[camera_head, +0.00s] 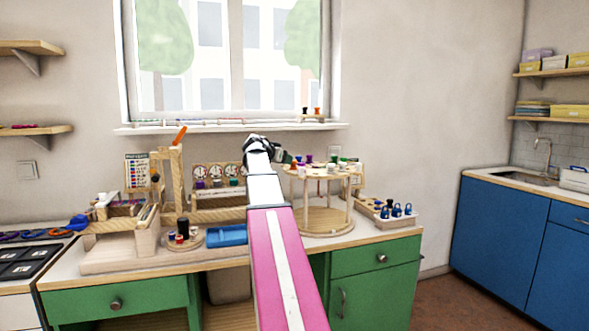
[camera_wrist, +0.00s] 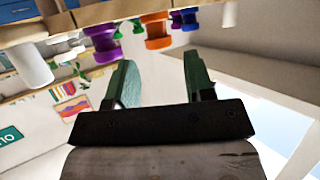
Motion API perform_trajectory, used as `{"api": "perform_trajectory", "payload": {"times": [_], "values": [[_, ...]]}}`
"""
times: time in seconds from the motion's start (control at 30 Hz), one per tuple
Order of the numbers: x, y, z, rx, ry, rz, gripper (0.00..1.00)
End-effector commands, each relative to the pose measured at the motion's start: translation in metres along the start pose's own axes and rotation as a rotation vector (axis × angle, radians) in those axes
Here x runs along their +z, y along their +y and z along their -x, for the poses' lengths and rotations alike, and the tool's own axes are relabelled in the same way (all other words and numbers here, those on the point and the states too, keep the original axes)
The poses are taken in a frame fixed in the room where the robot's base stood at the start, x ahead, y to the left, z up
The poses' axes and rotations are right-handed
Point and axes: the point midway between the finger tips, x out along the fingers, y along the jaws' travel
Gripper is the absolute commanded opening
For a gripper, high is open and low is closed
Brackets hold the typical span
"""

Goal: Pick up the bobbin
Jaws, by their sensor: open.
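Several bobbins stand on the upper disc of a round two-tier wooden stand (camera_head: 323,229) in the head view, among them a purple bobbin (camera_head: 309,158) and a green one (camera_head: 343,159). Which one the task means I cannot tell. My gripper (camera_wrist: 158,62) is open and nothing shows between its fingers. In the head view it is beside the stand's upper left edge, partly hidden by my wrist. In the wrist view, an orange bobbin (camera_wrist: 157,30), a large purple bobbin (camera_wrist: 103,43) and a white one (camera_wrist: 28,62) show beyond the fingertips.
A wooden rack with dials (camera_head: 218,172) stands left of the stand. A blue tray (camera_head: 229,235) and a round board with dark spools (camera_head: 182,238) are in front. A block with blue padlocks (camera_head: 397,211) is at right. The window sill (camera_head: 220,128) is behind.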

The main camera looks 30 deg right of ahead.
Motion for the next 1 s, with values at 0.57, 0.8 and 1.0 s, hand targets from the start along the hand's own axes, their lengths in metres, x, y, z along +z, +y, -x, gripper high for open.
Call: {"api": "perform_trajectory", "payload": {"times": [0.57,0.8,1.0], "values": [[-0.003,0.002,-0.063,0.001,-0.002,0.000,0.48],[-0.002,0.003,-0.070,-0.002,0.000,0.000,0.48],[-0.002,0.003,-0.070,-0.001,0.000,0.000,0.11]]}}
